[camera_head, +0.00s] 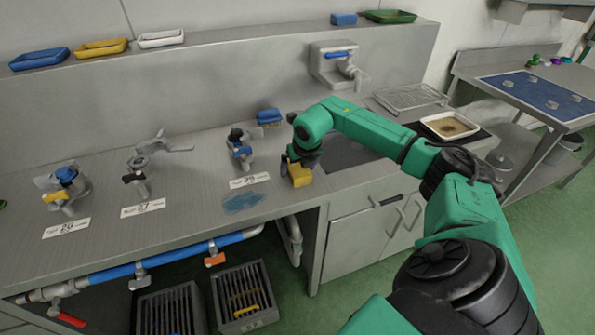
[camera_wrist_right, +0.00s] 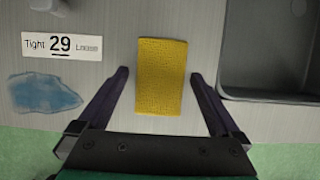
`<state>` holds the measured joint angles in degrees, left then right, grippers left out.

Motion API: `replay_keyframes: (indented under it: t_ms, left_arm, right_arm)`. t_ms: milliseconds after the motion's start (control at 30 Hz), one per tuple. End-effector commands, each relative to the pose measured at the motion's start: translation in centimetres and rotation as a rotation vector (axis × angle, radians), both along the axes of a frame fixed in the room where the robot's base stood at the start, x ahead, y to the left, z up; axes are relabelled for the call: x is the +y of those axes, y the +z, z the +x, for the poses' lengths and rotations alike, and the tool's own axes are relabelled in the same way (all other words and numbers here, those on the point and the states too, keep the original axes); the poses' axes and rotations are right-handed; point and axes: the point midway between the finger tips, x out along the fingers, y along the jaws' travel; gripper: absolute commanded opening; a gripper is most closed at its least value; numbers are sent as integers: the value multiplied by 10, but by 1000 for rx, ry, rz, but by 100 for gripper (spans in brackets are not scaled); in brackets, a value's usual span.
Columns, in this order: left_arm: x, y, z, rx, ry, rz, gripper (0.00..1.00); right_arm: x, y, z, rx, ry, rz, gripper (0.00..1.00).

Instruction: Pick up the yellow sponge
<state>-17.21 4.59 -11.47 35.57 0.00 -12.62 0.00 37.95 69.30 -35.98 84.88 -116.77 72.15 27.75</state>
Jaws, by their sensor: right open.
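The yellow sponge (camera_wrist_right: 162,77) lies on the steel counter near its front edge, to the left of the sink. In the head view the sponge (camera_head: 299,176) shows just below my right gripper (camera_head: 302,160), which partly hides it. In the right wrist view my right gripper (camera_wrist_right: 163,95) is open, with one dark finger on each side of the sponge. Gaps show between the sponge and both fingers, so they do not appear to touch it. My left gripper is not in view.
A blue cloth or puddle-like patch (camera_head: 243,202) and a label card (camera_head: 249,181) lie left of the sponge. The sink basin (camera_wrist_right: 270,50) is to the right.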

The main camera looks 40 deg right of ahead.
Motion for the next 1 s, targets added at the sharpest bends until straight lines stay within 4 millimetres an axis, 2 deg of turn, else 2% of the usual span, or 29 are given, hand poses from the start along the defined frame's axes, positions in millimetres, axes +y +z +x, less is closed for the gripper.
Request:
replay_keyframes:
  t_ms: [467, 667, 700, 1000]
  left_arm:
    - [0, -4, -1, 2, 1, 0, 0]
    - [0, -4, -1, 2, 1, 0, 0]
    - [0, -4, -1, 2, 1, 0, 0]
    - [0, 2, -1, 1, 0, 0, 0]
  right_arm:
    - [0, -3, 0, 0, 0, 0, 100]
    - [0, -3, 0, 0, 0, 0, 27]
    - [0, -3, 0, 0, 0, 0, 21]
    - [0, 2, 0, 0, 0, 0, 21]
